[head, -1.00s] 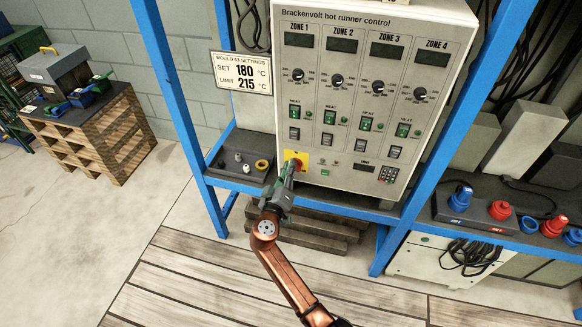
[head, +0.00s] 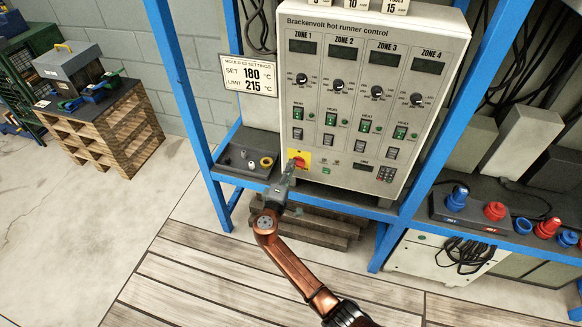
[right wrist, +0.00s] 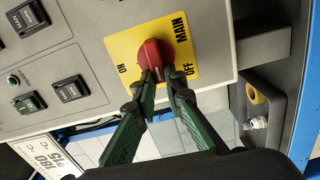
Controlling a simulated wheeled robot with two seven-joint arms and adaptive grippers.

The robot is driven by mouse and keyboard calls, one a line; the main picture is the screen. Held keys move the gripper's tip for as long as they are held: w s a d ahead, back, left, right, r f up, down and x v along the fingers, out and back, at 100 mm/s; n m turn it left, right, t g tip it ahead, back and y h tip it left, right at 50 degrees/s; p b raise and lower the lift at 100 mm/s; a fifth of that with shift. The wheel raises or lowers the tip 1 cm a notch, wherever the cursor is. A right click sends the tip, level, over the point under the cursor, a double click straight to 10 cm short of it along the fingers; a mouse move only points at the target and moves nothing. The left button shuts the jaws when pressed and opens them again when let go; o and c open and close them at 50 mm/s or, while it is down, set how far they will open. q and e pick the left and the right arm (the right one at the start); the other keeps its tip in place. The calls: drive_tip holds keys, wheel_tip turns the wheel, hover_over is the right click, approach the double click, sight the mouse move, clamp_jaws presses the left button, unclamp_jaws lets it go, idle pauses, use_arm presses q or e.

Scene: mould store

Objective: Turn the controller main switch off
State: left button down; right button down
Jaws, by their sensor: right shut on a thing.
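The main switch is a red rotary knob (head: 300,162) on a yellow plate (head: 305,154) at the lower left of the grey controller (head: 345,176). In the right wrist view the red knob (right wrist: 153,55) sits on the yellow plate (right wrist: 117,47), marked MAIN, ON and OFF. My right gripper (head: 291,170) reaches up to it from below. Its green-backed fingers (right wrist: 161,80) are shut on the knob's near end. The fingertips partly hide that end, and I cannot tell the knob's exact setting. My left gripper is not in view.
A grey tray (head: 236,166) with small fittings lies left of the controller. Blue frame posts (head: 178,75) stand on both sides. Rocker switches (head: 297,133) and dials sit above the main switch. Red and blue connectors (head: 495,211) stand at the right. Open floor lies at left.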

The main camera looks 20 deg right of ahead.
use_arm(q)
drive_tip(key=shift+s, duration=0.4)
use_arm(e)
drive_tip(key=shift+f+n, duration=0.15)
drive_tip(key=shift+n, duration=0.15)
drive_tip(key=c, duration=2)
unclamp_jaws()
drive_tip(key=v, duration=1.2)
